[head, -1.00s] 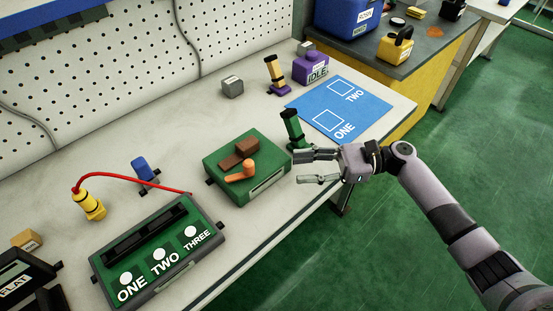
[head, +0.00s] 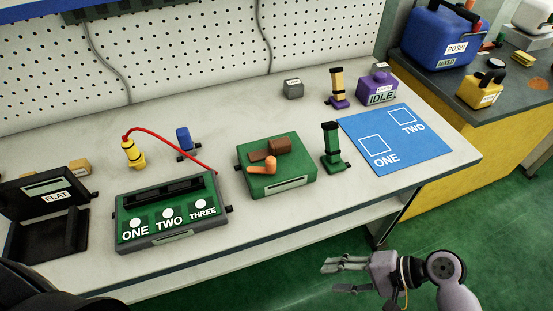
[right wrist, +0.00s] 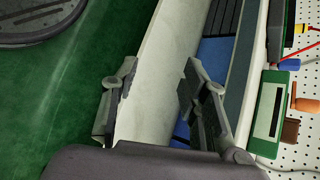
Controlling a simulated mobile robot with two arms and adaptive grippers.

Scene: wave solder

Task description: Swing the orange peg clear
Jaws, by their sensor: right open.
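The orange peg (head: 264,166) lies on top of a green box (head: 290,183), touching or very close to a brown block (head: 279,147). In the right wrist view the orange peg (right wrist: 305,105) shows at the right edge, beside the green box (right wrist: 268,116). My right gripper (head: 327,277) is open and empty, off the bench's front edge, low and to the right of the box. Its two fingers are spread in the right wrist view (right wrist: 158,82). My left gripper is not in view.
A green upright clamp (head: 331,145) stands right of the box, before a blue mat (head: 395,150) marked ONE and TWO. A green panel (head: 170,235) with white buttons is at left, with a yellow plug (head: 132,152) behind it. The bench front edge (head: 340,213) lies between gripper and box.

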